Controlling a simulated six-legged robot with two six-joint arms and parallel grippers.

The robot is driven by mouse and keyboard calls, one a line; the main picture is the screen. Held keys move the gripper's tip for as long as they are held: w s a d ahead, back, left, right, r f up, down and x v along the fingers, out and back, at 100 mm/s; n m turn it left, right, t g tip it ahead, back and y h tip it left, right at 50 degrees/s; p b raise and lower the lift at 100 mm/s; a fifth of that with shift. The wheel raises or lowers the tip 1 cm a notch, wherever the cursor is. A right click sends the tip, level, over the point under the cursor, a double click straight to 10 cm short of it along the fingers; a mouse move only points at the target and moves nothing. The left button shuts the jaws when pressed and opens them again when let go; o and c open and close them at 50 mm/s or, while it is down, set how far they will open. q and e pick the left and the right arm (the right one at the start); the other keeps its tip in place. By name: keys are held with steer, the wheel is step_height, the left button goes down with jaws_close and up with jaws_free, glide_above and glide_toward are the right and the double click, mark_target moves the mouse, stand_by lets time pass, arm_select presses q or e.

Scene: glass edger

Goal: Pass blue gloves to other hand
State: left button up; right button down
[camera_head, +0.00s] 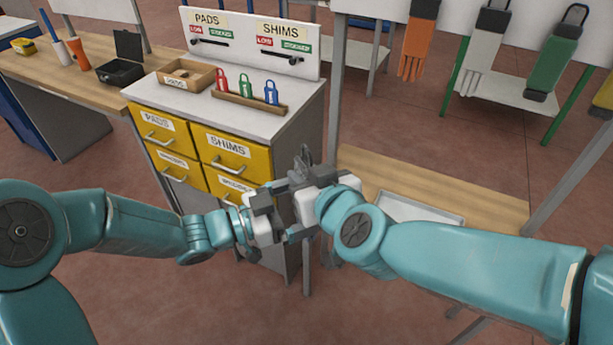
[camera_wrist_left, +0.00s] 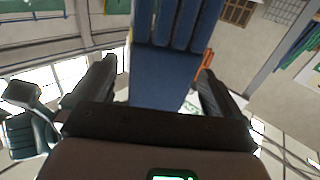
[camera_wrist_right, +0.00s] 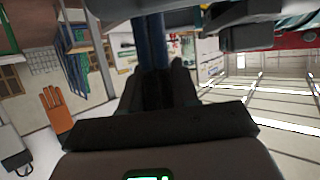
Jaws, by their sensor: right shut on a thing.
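The blue gloves (camera_wrist_left: 165,75) fill the space between the fingers of my left gripper (camera_wrist_left: 160,90) in the left wrist view, cuff nearest and glove fingers pointing away. That gripper is open, with a gap beside the cuff on the left. My right gripper (camera_wrist_right: 158,85) is shut on the blue gloves, which show edge-on as a narrow blue strip (camera_wrist_right: 151,42) in the right wrist view. In the head view, my left gripper (camera_head: 268,213) and right gripper (camera_head: 306,172) are close together. The gloves are mostly hidden there by the grippers.
A cabinet with yellow drawers (camera_head: 222,146) stands just behind the grippers, with wooden trays and coloured padlocks on top. A wooden bench (camera_head: 440,190) with a metal tray (camera_head: 405,207) is at right. Orange (camera_head: 421,40), white (camera_head: 484,50) and green gloves (camera_head: 553,58) hang at upper right.

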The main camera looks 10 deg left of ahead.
arm_select(q)
steer(key=shift+a, duration=0.1)
steer(key=v, duration=1.1)
steer(key=w+a+f+n+t+y, duration=0.1)
steer(key=w+a+f+n+y, duration=0.1)
steer(key=a+f+n+y, duration=0.45)
steer(key=w+a+f+n+y, duration=0.1)
steer(key=w+f+n+y, duration=0.25)
steer(key=f, duration=0.65)
steer(key=s+d+f+n+g, duration=0.1)
steer(key=s+d+f+g, duration=0.4)
steer(key=s+f, duration=0.4)
steer(key=s+d+f+n+g+y, duration=0.1)
steer(key=s+d+f+n+g, duration=0.1)
steer(key=s+d+f+g, duration=0.3)
steer(key=s+d+f, duration=0.2)
steer(key=s+f, duration=0.2)
steer(key=s, duration=0.1)
steer(key=shift+s+f+n, duration=0.25)
steer(key=shift+s+n, duration=0.05)
steer(key=shift+s, duration=0.1)
